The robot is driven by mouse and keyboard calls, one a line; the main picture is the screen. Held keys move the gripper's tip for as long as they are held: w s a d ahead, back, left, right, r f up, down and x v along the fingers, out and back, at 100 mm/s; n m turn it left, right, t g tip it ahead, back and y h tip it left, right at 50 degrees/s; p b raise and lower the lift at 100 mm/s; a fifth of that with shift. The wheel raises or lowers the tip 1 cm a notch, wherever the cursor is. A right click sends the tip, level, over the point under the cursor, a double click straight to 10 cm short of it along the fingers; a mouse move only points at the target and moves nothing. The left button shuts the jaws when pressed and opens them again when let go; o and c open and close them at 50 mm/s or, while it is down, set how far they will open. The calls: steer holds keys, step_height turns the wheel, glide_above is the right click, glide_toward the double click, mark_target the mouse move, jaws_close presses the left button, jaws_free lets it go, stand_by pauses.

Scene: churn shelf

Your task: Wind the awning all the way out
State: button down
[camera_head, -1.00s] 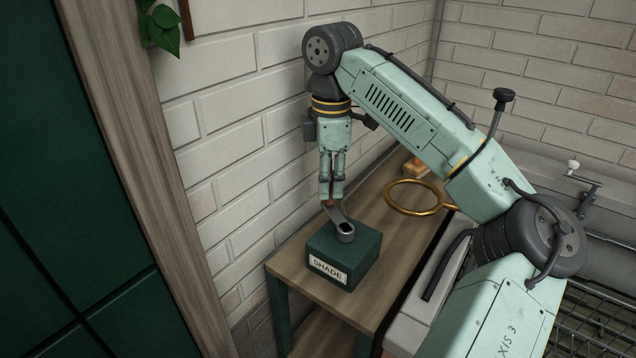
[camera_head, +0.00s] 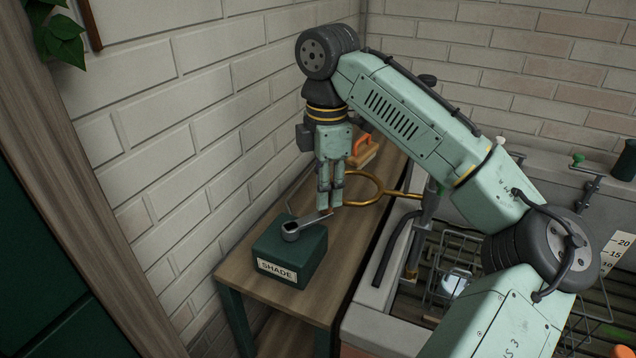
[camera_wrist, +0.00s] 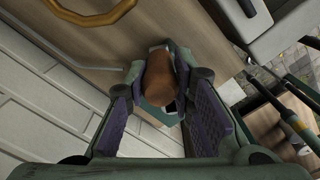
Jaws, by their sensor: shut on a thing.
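A dark green box labelled SHADE (camera_head: 308,262) sits on the wooden bench in the head view. A grey crank (camera_head: 308,223) is on its top, with its arm pointing right and slightly away from the hub. My gripper (camera_head: 329,204) is above the outer end of the crank arm, fingers pointing down. In the wrist view my gripper (camera_wrist: 160,88) is shut on the brown crank knob (camera_wrist: 162,72), which lies between the two finger pads. The box shows only partly behind the knob there. No awning is in view.
A brass ring (camera_head: 366,178) stands out beside my gripper. An orange-handled brush (camera_head: 362,150) lies farther back on the wooden bench (camera_head: 318,298). A brick wall is close on the left; a sink with wire racks (camera_head: 455,262) is on the right.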

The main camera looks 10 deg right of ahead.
steer(key=s+a, duration=0.4)
steer(key=s, duration=0.5)
steer(key=a, duration=0.7)
steer(key=shift+r, duration=0.15)
steer(key=c, duration=1.3)
jaws_free()
steer(key=shift+s+d, duration=0.1)
steer(key=shift+d, duration=0.1)
